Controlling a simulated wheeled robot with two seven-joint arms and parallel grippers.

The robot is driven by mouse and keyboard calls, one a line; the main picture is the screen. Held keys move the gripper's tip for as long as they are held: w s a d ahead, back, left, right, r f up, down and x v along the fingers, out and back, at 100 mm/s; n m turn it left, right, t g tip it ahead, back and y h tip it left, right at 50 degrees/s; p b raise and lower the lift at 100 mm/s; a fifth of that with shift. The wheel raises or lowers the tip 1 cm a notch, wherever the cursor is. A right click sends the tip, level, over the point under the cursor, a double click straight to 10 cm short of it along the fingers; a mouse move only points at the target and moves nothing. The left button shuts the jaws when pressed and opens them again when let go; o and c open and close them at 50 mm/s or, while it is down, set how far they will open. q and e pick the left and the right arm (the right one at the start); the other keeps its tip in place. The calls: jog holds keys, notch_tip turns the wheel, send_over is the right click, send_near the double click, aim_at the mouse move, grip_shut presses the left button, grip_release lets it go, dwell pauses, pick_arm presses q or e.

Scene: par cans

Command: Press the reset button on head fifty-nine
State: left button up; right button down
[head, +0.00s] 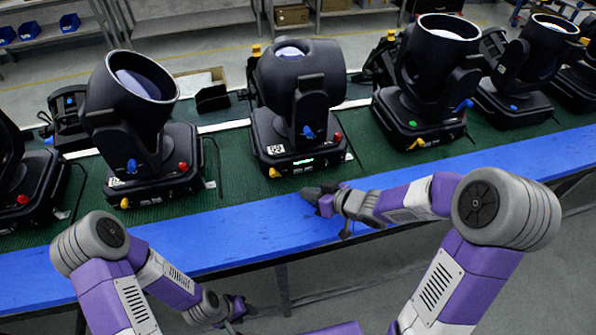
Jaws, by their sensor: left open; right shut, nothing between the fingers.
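Several black moving-head lights stand in a row on the green bench top. The middle head (298,95) has a lit green display (303,162), a white label, a yellow knob and a red knob (337,135) on its base. Any number on the heads is too small to read, and I cannot tell which control is a reset button. My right gripper (308,194) is shut and empty over the blue front edge, just below the middle head's base and apart from it. My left gripper (240,306) is open and low, in front of the bench.
The left head (130,100) and the right head (432,70) flank the middle one closely. A blue strip (240,238) runs along the bench's front edge and is mostly clear. Thin black cables hang beside the bases. Shelves with blue bins (29,29) stand behind.

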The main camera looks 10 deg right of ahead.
aim_at(298, 171)
jog(key=shift+w+a+p, duration=0.1)
jog(key=shift+w+p, duration=0.55)
jog(key=shift+w, duration=1.4)
dwell(0.5)
jog(key=shift+w+p, duration=0.3)
jog(key=shift+w, duration=0.1)
jog(key=shift+w+p, duration=0.3)
jog(key=shift+w, duration=0.05)
dwell(0.5)
jog(key=shift+s, duration=0.8)
jog(key=shift+s, duration=0.1)
